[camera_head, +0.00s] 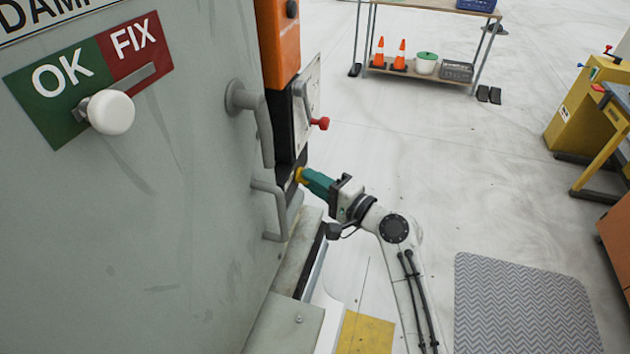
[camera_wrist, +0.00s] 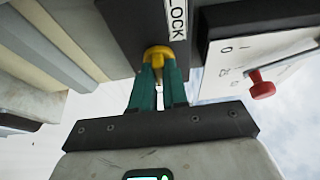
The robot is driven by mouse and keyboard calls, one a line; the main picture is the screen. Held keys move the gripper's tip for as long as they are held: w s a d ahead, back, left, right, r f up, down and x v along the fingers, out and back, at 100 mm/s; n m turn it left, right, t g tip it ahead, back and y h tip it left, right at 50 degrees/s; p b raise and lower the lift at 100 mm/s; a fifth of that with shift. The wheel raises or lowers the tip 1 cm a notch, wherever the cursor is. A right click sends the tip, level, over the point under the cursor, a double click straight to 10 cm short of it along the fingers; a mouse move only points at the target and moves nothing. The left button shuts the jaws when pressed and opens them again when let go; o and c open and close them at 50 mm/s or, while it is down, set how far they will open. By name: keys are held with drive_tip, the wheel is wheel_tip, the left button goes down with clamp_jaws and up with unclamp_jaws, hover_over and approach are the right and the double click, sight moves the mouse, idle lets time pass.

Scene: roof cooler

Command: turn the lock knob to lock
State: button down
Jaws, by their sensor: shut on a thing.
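The yellow lock knob (camera_head: 298,174) sits on a dark panel at the edge of the grey cabinet. In the wrist view the knob (camera_wrist: 157,51) shows just below a white label reading "LOCK" (camera_wrist: 176,18), whose start is cut off or hidden. My gripper (camera_head: 307,178) reaches it from the right with its teal fingers. In the wrist view my gripper (camera_wrist: 158,72) is shut on the knob, one finger on each side. The fingers cover part of the knob, so I cannot tell its exact turn.
A red knob (camera_head: 320,123) on a pale marked plate sticks out just above my gripper. Two grey handles (camera_head: 270,205) stand out from the cabinet on the left. A white knob (camera_head: 110,112) sits on the OK/FIX sign.

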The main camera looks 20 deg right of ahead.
drive_tip(key=shift+f+b, duration=0.25)
drive_tip(key=shift+b, duration=0.3)
drive_tip(key=n+y+b, duration=0.2)
drive_tip(key=n+b, duration=0.5)
drive_tip(key=b, duration=0.6)
drive_tip(key=n+g+y+b, duration=0.1)
drive_tip(key=n+y+b, duration=0.2)
drive_tip(key=n+b, duration=0.4)
drive_tip(key=f+n+y+b, duration=0.1)
drive_tip(key=n+y+b, duration=0.2)
drive_tip(key=b, duration=1.6)
drive_tip(key=shift+w+d+n+g+b, duration=0.15)
drive_tip(key=shift+w+n+b, duration=0.05)
drive_tip(key=shift+n, duration=0.9)
drive_tip(key=shift+w+d+n+g+b, duration=0.1)
drive_tip(key=shift+w+n+g+b, duration=0.05)
drive_tip(key=shift+n, duration=0.95)
drive_tip(key=shift+r+y, duration=0.15)
drive_tip(key=shift+y, duration=0.15)
drive_tip(key=c, duration=1.1)
unclamp_jaws()
drive_tip(key=shift+r, duration=0.1)
drive_tip(key=shift+c, duration=0.2)
drive_tip(key=p+v, duration=0.1)
drive_tip(key=v, duration=0.9)
drive_tip(key=shift+s+d, duration=0.15)
drive_tip(key=shift+d, duration=0.2)
